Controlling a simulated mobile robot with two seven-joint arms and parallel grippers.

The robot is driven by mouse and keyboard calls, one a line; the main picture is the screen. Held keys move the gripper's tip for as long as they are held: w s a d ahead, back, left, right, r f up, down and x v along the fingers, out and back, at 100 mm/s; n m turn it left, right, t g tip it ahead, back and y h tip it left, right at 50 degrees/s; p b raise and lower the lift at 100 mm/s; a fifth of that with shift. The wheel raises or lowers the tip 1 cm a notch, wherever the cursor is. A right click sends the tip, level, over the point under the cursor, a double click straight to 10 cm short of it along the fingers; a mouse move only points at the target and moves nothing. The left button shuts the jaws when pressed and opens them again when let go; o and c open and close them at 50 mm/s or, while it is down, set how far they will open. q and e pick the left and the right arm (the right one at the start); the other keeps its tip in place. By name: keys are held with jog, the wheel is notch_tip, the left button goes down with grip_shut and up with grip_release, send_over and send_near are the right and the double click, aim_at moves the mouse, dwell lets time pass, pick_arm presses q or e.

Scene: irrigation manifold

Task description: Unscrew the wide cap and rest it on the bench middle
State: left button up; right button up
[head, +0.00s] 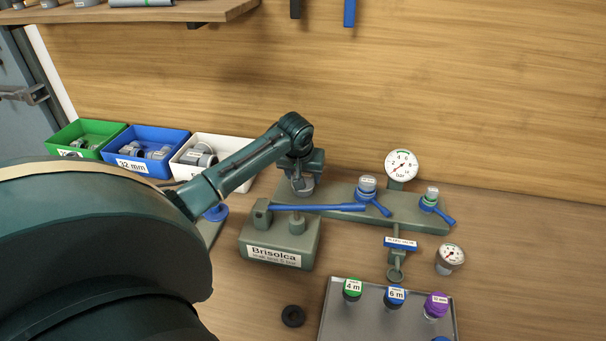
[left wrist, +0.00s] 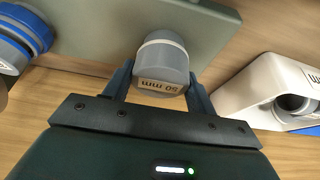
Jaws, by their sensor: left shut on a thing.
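I cannot tell whether the cap is still threaded on. In the head view my left gripper (head: 302,180) points down at the left end of the manifold (head: 335,192), and the cap is mostly hidden there. The bench middle (head: 255,290) is bare wood around a dark ring. My right gripper is not in view.
A block with a long blue lever (head: 320,207) stands in front of the manifold. Two blue-handled valves (head: 367,188) and a gauge (head: 401,165) are to the right. A dark ring (head: 293,316), a loose gauge (head: 450,257) and a grey tray (head: 345,325) of caps lie in front. Bins (head: 150,140) stand left.

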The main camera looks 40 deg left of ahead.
pick_arm(q)
jog(key=c, duration=0.4)
jog(key=shift+n+y, duration=0.3)
jog(key=shift+n, duration=0.9)
jog(key=shift+c, duration=0.2)
jog(key=shift+n+g+y, duration=0.4)
jog(key=shift+n+g, duration=0.2)
jog(key=shift+n, duration=0.5)
jog(key=n, duration=0.3)
jog(key=shift+g, duration=0.4)
jog(key=shift+n+g+y, duration=0.3)
jog(key=shift+n, duration=0.5)
jog(key=n+g, duration=0.1)
jog(key=n, duration=0.1)
jog(key=shift+n, duration=0.4)
jog(key=shift+n+g, duration=0.4)
jog(key=shift+n, duration=0.5)
